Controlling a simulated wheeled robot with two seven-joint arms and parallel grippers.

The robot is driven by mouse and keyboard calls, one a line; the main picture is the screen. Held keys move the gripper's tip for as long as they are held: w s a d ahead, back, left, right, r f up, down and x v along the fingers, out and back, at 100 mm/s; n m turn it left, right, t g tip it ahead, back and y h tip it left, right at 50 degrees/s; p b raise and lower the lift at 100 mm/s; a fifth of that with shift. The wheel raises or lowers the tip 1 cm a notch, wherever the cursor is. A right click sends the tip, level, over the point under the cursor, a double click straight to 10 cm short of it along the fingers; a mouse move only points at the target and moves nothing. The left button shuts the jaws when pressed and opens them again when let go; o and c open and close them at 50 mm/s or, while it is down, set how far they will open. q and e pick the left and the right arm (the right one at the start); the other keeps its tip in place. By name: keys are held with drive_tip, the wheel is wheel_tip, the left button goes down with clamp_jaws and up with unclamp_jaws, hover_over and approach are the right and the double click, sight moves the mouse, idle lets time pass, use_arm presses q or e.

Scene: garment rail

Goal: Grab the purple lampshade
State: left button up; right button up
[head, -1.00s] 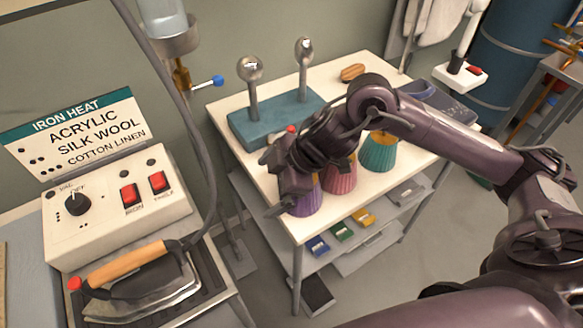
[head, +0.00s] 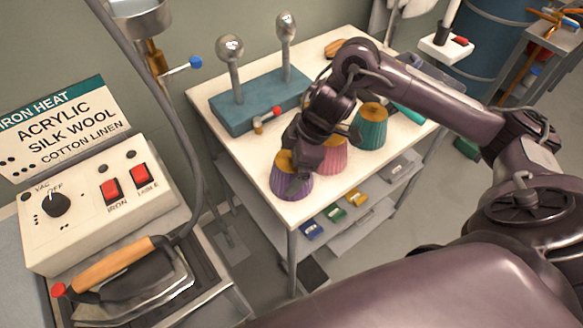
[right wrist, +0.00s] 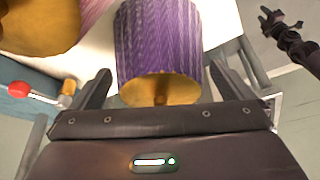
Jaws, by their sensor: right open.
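The purple lampshade (head: 278,186) stands on the near left corner of the white table, partly hidden behind my right gripper (head: 298,176) in the head view. In the right wrist view, the purple lampshade (right wrist: 158,45) shows its ribbed side and gold end. It lies ahead of my right gripper (right wrist: 160,88), with the two spread fingers on either side of its gold end. The jaws are open and hold nothing; contact cannot be made out. A dark jointed arm end, apparently my left gripper (right wrist: 275,20), shows small at the wrist view's upper right; its jaws are unclear.
A pink lampshade (head: 333,157) stands close beside the purple one, with a teal lampshade (head: 369,128) beyond it. A blue block (head: 228,121) with two metal ball posts stands behind. An iron (head: 125,270) sits at the lower left. The table's near edge is close.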

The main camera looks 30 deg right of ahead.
drive_tip(key=c, duration=0.9)
